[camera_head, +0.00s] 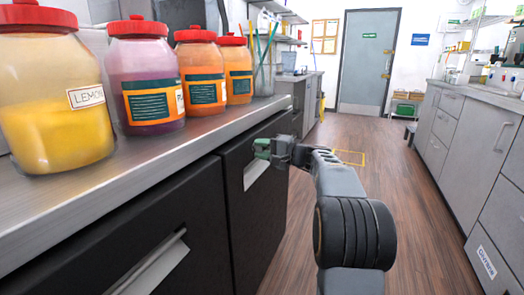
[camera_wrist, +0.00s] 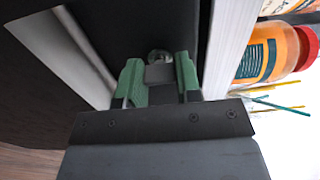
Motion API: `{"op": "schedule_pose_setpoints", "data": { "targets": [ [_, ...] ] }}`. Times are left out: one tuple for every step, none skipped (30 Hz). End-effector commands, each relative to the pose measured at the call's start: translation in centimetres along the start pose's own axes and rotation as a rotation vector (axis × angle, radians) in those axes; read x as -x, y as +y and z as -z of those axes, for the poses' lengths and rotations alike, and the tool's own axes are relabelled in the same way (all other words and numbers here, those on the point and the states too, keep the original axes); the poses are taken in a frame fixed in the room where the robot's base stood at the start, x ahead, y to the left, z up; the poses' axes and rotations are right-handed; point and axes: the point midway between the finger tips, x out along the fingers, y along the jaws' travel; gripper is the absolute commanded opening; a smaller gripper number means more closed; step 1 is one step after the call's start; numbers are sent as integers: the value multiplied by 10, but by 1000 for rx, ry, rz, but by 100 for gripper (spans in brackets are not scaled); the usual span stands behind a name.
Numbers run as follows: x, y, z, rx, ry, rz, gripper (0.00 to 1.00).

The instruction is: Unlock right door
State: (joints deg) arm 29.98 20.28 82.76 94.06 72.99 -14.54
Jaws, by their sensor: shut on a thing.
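The right door (camera_head: 250,220) is a dark cabinet front under the steel counter, and it looks closed. It has a pale recessed handle (camera_head: 257,174). In the wrist view the dark door front (camera_wrist: 130,30) fills the top, with the light handle strip (camera_wrist: 62,45) at the left. A small round metal lock (camera_wrist: 160,56) sits on the door between my fingertips. My gripper (camera_head: 272,150) is at the door's upper part, just under the counter edge. Its green fingers (camera_wrist: 158,76) are shut on the lock, whose grip part is mostly hidden.
Jars with red lids (camera_head: 150,75) stand on the steel counter (camera_head: 180,150) above the doors. Another dark door (camera_head: 100,250) with a handle is at the near left. The wooden floor (camera_head: 400,200) is open to the right, up to grey drawers (camera_head: 480,150).

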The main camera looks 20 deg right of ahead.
Motion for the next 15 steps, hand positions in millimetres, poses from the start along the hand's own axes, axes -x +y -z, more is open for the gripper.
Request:
{"op": "schedule_pose_setpoints", "data": {
  "targets": [
    [0, 0, 0, 2, 1, 0, 8],
    [0, 0, 0, 2, 1, 0, 8],
    [0, 0, 0, 2, 1, 0, 8],
    [0, 0, 0, 2, 1, 0, 8],
    [0, 0, 0, 2, 1, 0, 8],
    [0, 0, 0, 2, 1, 0, 33],
    [0, 0, 0, 2, 1, 0, 36],
    [0, 0, 0, 2, 1, 0, 39],
    [0, 0, 0, 1, 1, 0, 42],
    [0, 0, 0, 1, 1, 0, 45],
    [0, 0, 0, 1, 0, 0, 48],
    [0, 0, 0, 1, 0, 0, 52],
    [0, 0, 0, 1, 0, 0, 55],
    [0, 0, 0, 0, 0, 0, 57],
    [0, 0, 0, 0, 0, 0, 57]
  ]
}}
